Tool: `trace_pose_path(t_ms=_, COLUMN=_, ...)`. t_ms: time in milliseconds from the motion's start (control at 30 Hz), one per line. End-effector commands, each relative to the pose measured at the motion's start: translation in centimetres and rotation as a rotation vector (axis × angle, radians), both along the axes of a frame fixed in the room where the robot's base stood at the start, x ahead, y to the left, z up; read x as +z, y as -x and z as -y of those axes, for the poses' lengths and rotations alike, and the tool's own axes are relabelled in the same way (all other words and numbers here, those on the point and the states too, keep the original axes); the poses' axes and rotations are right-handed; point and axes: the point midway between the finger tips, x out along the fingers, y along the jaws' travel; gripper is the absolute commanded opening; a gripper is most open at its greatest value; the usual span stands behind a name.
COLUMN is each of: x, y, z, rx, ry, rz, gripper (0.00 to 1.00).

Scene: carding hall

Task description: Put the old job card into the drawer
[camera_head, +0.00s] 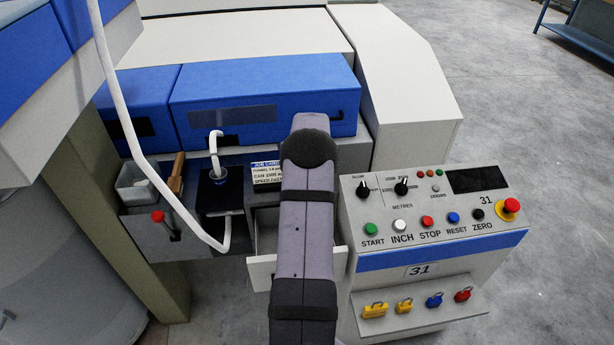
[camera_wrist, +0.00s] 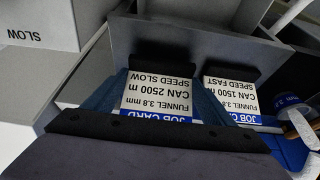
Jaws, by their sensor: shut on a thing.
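In the wrist view my gripper (camera_wrist: 158,92) is shut on a white job card (camera_wrist: 158,95) with a blue header, reading CAN 2500 m, SPEED SLOW. The card's far edge meets a dark piece; I cannot tell whether it is free of it. A second job card (camera_wrist: 235,97), reading CAN 1500 m, SPEED FAST, stands beside it; it also shows in the head view (camera_head: 264,174). The drawer (camera_head: 261,272) is pulled out below the cards in the head view, its right part hidden behind my arm. My gripper is hidden there too.
A control panel (camera_head: 425,215) with buttons and a red stop knob stands to the right, padlocks (camera_head: 404,305) below it. A white hose (camera_head: 131,130) hangs at left.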

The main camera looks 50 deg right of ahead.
Motion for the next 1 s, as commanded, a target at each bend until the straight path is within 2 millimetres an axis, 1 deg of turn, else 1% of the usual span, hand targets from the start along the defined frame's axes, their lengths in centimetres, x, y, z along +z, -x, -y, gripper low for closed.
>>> trace_pose_path(t_ms=300, x=5.2, y=-0.1, z=0.1, rx=0.000, ry=0.004, rz=0.003, gripper=0.52)
trace_pose_path(t_ms=500, x=7.4, y=0.0, z=0.1, rx=0.000, ry=0.002, rz=0.001, gripper=0.52)
trace_pose_path(t_ms=633, x=8.0, y=0.0, z=0.0, rx=0.000, ry=0.001, rz=0.000, gripper=0.52)
trace_pose_path(t_ms=833, x=8.1, y=-0.1, z=-0.1, rx=0.002, ry=0.000, rz=0.000, gripper=0.52)
trace_pose_path(t_ms=933, x=8.0, y=-0.8, z=-0.9, rx=0.015, ry=0.001, rz=-0.001, gripper=0.52)
trace_pose_path(t_ms=1000, x=8.0, y=-1.6, z=-2.0, rx=0.031, ry=0.001, rz=-0.001, gripper=0.52)
